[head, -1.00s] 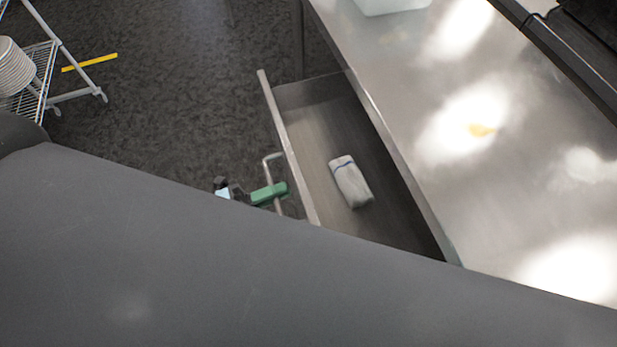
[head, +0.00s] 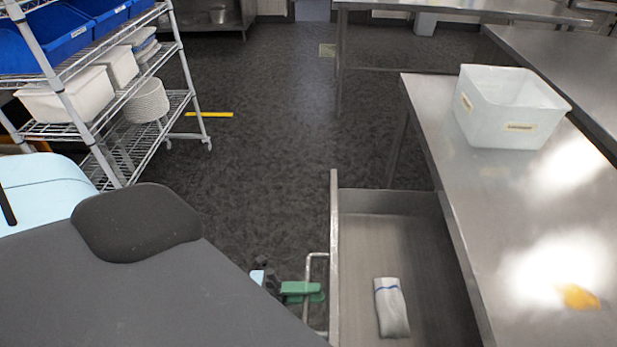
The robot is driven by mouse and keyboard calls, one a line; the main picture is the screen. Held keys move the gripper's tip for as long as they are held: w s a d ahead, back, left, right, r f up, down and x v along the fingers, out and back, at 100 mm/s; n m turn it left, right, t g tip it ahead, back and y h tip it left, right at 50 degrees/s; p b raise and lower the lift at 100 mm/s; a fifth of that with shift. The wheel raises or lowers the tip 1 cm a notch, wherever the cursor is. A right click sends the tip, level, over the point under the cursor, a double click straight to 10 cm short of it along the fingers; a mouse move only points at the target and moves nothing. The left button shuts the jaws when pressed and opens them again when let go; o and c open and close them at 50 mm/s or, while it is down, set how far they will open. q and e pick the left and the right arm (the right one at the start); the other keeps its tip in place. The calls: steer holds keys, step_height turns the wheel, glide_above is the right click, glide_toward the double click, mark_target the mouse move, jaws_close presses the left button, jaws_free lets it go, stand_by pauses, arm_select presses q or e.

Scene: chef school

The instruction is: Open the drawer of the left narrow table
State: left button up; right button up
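The drawer (head: 370,235) of the narrow metal table (head: 432,118) is pulled well out to the left. A rolled white cloth with a blue stripe (head: 391,307) lies inside it. A metal bar handle (head: 317,256) stands off the drawer's front panel. The green fingers of my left gripper (head: 306,292) lie across this handle, one on each side of it and close together, and look shut on it. My dark grey arm hides part of the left wrist. The near end of the drawer is cut off by the picture's edge. My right gripper is not in view.
A white plastic bin (head: 505,112) and a yellow-orange item (head: 578,297) are on the tabletop. A wire shelf rack (head: 110,125) with blue bins, white containers and stacked plates stands at left. Dark floor (head: 262,130) between rack and drawer is clear.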

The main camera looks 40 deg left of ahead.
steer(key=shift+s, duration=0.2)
arm_select(q)
steer(key=shift+s, duration=0.1)
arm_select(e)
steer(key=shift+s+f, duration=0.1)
